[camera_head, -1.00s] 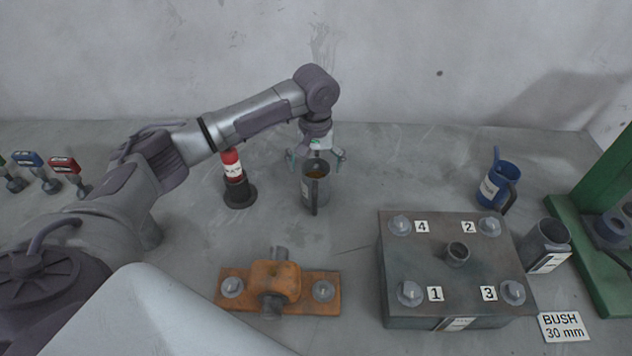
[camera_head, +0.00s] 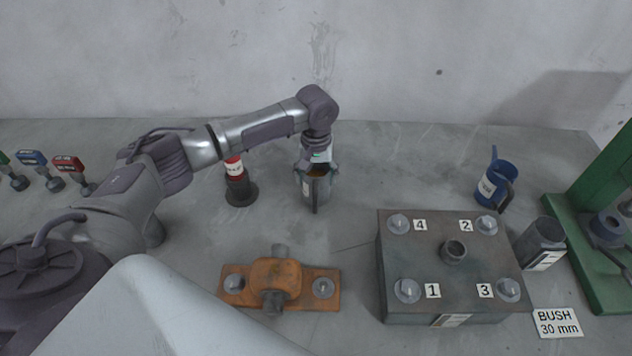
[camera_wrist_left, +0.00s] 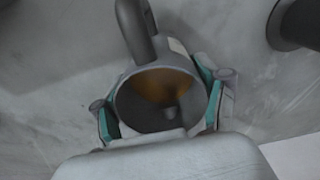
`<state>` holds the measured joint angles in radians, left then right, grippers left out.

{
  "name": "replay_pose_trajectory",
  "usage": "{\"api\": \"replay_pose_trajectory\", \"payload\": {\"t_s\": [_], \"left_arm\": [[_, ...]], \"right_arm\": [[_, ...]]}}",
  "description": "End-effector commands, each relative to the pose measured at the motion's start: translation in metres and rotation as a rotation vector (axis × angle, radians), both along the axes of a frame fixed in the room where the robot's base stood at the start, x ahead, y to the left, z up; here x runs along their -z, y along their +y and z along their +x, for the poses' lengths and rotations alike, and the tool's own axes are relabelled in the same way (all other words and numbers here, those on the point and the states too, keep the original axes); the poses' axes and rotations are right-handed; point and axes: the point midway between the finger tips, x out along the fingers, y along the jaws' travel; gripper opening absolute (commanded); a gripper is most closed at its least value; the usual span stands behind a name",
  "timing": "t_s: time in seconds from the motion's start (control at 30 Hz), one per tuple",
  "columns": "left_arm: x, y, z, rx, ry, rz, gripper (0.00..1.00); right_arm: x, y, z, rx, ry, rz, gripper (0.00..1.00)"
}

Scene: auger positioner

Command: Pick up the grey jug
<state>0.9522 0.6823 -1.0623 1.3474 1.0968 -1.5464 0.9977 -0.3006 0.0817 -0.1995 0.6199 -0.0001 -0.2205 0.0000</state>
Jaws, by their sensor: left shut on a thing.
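The grey jug (camera_head: 317,190) stands upright on the grey table, left of the middle of the head view, with its handle toward the front. Brownish contents show inside it. My left gripper (camera_head: 315,176) has come down from above and is shut on the jug, one finger on each side of its body. In the left wrist view the jug (camera_wrist_left: 165,98) sits between the green-padded fingers, with the handle pointing up in the picture. I cannot tell any gap between jug and table. My right gripper is not in view.
A red bottle (camera_head: 234,169) in a dark stand is close left of the jug. An orange rusty bracket (camera_head: 290,272) and a bolted steel block (camera_head: 440,308) are in front. A blue jug (camera_head: 489,187), a grey cup (camera_head: 541,240) and a green press (camera_head: 590,190) stand right.

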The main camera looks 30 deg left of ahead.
Motion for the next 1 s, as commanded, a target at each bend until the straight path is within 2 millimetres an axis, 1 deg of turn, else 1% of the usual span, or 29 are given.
{"api": "replay_pose_trajectory", "payload": {"t_s": [0.03,0.07,0.1,0.3,0.43,0.57,0.7,0.87,1.0], "left_arm": [[0.000,0.000,0.000,-0.001,0.000,0.000,0.25],[0.000,0.000,0.000,-0.001,0.000,0.000,0.20],[-0.001,0.000,0.001,-0.001,-0.002,0.000,0.19],[-0.001,0.000,0.001,-0.001,-0.002,0.000,0.19],[-0.006,0.000,0.001,-0.001,-0.004,0.000,0.19],[-0.018,0.000,0.001,-0.001,-0.005,-0.001,0.19],[-0.041,0.000,0.002,-0.001,-0.006,-0.001,0.19],[-0.057,-0.017,-0.024,0.005,-0.004,-0.002,0.19],[-0.076,-0.035,-0.050,0.005,-0.004,-0.003,0.19]], "right_arm": [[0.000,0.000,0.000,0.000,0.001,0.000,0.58],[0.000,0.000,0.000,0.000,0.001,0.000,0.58],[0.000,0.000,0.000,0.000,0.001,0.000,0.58],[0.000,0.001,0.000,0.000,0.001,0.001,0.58],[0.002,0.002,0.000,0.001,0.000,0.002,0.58],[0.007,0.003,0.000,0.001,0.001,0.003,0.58],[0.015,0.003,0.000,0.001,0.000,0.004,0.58],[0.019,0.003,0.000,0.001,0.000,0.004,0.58],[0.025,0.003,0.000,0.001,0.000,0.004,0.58]]}}
